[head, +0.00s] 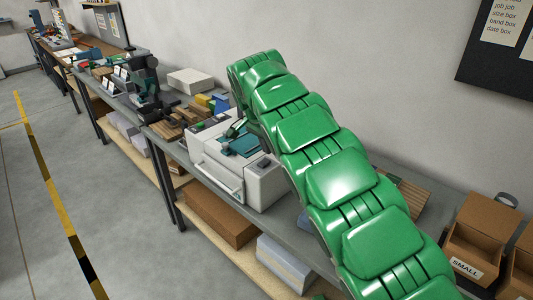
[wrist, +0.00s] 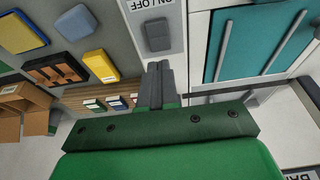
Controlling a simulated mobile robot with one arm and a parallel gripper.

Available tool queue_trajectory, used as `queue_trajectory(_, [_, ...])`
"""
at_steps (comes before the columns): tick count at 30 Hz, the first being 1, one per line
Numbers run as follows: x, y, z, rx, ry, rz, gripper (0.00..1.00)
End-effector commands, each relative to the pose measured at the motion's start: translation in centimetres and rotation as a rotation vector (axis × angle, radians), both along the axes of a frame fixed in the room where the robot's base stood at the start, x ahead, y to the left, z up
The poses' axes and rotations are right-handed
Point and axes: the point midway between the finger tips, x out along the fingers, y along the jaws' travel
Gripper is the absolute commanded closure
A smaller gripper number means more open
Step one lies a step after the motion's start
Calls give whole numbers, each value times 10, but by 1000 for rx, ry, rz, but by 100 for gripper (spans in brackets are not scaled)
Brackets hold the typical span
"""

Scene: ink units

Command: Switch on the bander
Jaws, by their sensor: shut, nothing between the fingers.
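The bander appears to be the white machine (head: 211,157) with a teal top plate on the bench in the head view. Its white body also shows in the wrist view (wrist: 199,50), beside a teal panel (wrist: 250,42). A grey rocker switch (wrist: 158,35) sits on a pale strip under an upside-down ON/OFF label. My gripper (wrist: 155,68) is shut and empty, its fingertips just below the switch in the picture. I cannot tell whether they touch it or which way the rocker is set. In the head view my green arm hides part of the machine.
Wrist view: a yellow block (wrist: 101,66), a blue-and-yellow block (wrist: 22,32) and a brown holder (wrist: 57,70) lie left of the switch. Head view: cardboard boxes (head: 483,228) stand at right, a white box (head: 190,81) behind. The floor at left is clear.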

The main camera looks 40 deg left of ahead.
Motion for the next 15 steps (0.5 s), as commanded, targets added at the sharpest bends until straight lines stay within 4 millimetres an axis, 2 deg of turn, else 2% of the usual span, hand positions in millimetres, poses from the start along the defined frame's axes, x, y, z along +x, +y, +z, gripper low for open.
queue_trajectory(6, [2, 3, 30, 14, -10, 2, 100])
queue_trajectory(15, [4, 2, 56, 16, -12, 2, 100])
